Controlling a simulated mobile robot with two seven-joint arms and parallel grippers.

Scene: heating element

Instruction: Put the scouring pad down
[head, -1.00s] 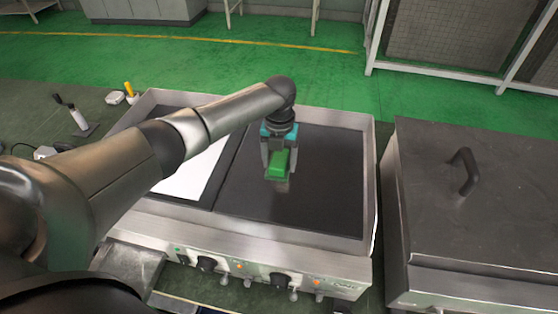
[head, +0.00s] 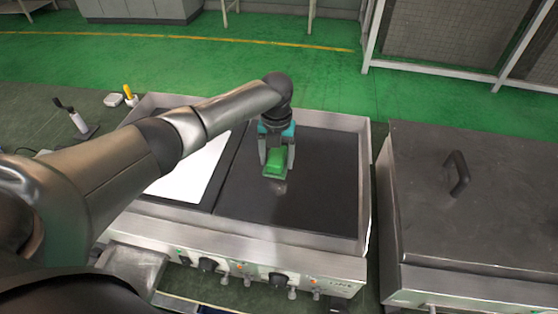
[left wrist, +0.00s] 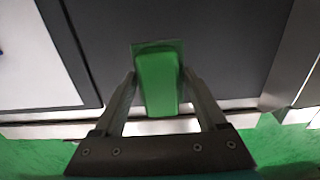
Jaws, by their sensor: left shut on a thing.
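The scouring pad (head: 275,162) is a small green block held between the fingers of my left gripper (head: 276,160). In the head view it is over the dark right-hand plate of the griddle (head: 315,190). In the left wrist view the pad (left wrist: 158,82) sits between the two fingers of the left gripper (left wrist: 160,85), with the dark plate behind it. The gripper is shut on the pad. I cannot tell whether the pad touches the plate. My right gripper is not in view.
A white sheet (head: 185,180) lies on the griddle's left plate. A raised steel rim (head: 364,185) surrounds the cooking surface. A lidded steel unit with a handle (head: 458,174) stands to the right. The dark plate around the pad is clear.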

